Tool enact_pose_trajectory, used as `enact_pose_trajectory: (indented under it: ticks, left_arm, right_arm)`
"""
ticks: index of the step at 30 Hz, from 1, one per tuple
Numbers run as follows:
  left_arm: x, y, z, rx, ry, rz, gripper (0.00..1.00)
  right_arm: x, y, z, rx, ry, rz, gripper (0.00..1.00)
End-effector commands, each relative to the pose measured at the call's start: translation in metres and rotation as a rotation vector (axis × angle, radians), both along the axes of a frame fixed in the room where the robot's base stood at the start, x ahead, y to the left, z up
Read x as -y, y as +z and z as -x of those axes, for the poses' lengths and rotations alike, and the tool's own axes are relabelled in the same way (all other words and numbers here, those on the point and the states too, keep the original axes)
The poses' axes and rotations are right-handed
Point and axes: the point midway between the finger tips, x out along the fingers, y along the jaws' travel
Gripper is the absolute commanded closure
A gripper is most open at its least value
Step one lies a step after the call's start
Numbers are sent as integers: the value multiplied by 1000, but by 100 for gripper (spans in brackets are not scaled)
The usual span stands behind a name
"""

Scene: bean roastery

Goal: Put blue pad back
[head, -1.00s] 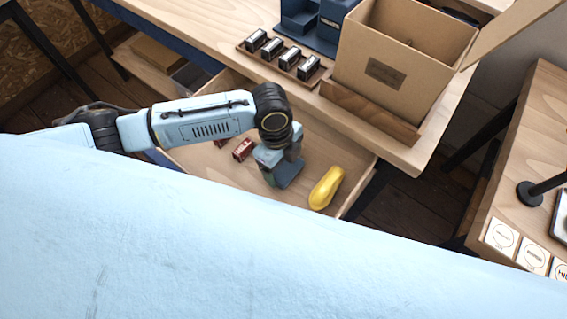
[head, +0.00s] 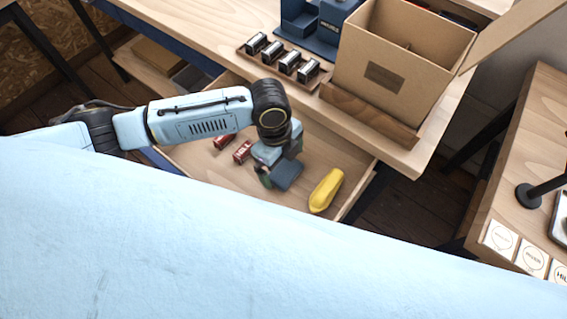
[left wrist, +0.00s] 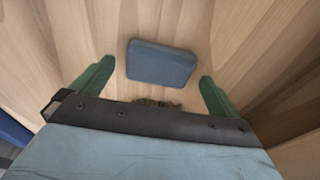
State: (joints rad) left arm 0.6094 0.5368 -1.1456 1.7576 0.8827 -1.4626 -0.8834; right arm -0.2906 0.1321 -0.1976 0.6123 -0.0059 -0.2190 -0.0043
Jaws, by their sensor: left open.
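The blue pad (head: 288,176) lies in the open drawer (head: 205,174) under the wooden bench. In the left wrist view the pad (left wrist: 161,63) rests flat on bare wood, ahead of and between my green fingertips. My left gripper (head: 279,167) is above the drawer, pointing down with its fingers spread. It is open and empty, and in the left wrist view a finger (left wrist: 92,75) stands clear on each side of the pad. My gripper partly hides the pad in the head view. My right gripper is not in view.
In the drawer, a yellow object (head: 326,190) lies right of the pad and two red boxes (head: 242,151) lie to its left. On the bench stand a large cardboard box (head: 395,80), a wooden tray (head: 272,66) of small packs and a dark blue stand (head: 318,42).

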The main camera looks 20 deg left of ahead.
Motion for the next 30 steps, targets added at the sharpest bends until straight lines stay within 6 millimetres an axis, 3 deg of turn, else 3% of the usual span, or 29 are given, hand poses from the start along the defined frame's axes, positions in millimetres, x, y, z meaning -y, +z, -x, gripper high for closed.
enact_pose_trajectory:
  ticks: [6, 12, 18, 30]
  left_arm:
    - [-7, 52, -3, 3, -1, 1, 0]
    - [-12, 85, -5, 2, 1, 1, 0]
    - [-14, 98, -5, 0, 1, 1, 0]
    - [-14, 104, -5, -1, 1, 1, 0]
  right_arm:
    - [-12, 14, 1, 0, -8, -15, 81]
    - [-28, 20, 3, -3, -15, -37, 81]
    - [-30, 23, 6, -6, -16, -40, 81]
    - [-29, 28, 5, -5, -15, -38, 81]
